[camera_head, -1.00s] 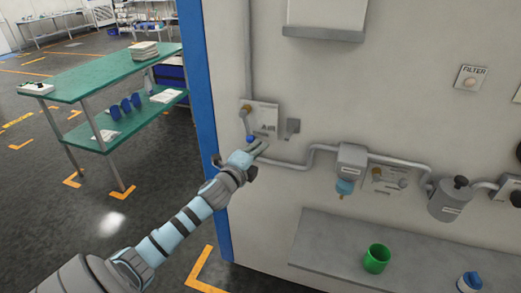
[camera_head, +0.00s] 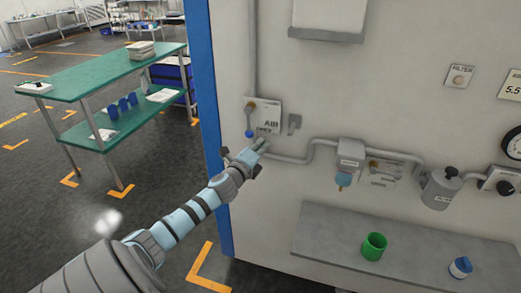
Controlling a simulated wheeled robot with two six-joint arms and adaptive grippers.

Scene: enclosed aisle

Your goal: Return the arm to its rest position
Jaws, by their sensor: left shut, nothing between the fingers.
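My left arm reaches in from the lower left toward the grey wall panel (camera_head: 290,190). My left gripper (camera_head: 263,146) is shut and empty. It appears just below the AIR plate (camera_head: 268,117) in the picture, over the grey pipe's left end. A valve with a brass fitting and a blue tip (camera_head: 249,132) is at the plate's left edge, a little above the gripper. I cannot tell whether the gripper touches the pipe or the panel. My right gripper is not in view.
A grey shelf (camera_head: 330,238) below the pipe holds a green cup (camera_head: 374,246) and a blue-and-white item (camera_head: 460,267). A filter bowl (camera_head: 343,179), a grey canister (camera_head: 440,188) and a gauge (camera_head: 513,143) line the wall. A green table (camera_head: 95,78) stands left beyond open floor.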

